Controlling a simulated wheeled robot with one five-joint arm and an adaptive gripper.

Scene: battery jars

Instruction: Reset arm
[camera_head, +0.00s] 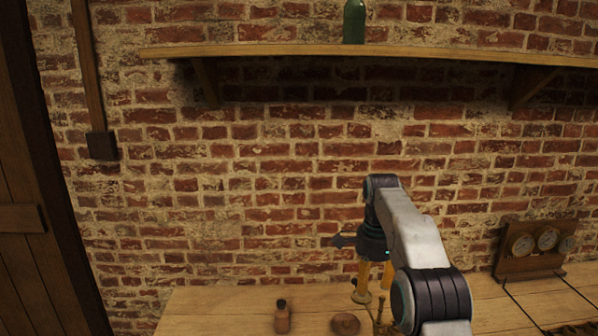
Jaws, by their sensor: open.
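My arm rises from the lower right and bends down at the wrist. My gripper (374,284) points down over the wooden bench (225,301), in front of the brick wall. Its two yellow-orange fingers are apart, and I see nothing held between them. Brass-coloured parts (379,322) show just below the fingers, partly hidden by my arm; I cannot tell whether the fingers touch them. A small brown bottle with a dark cap (282,319) stands on the bench to the left. A round brown lid-like piece (345,324) lies between the bottle and the brass parts.
A wooden shelf (300,50) with a green bottle (354,22) runs above my arm. A wooden panel with round dials (533,251) stands at the bench's right, with dark wires (520,304) nearby. A wooden door (22,220) is at the left. The bench's left end is bare.

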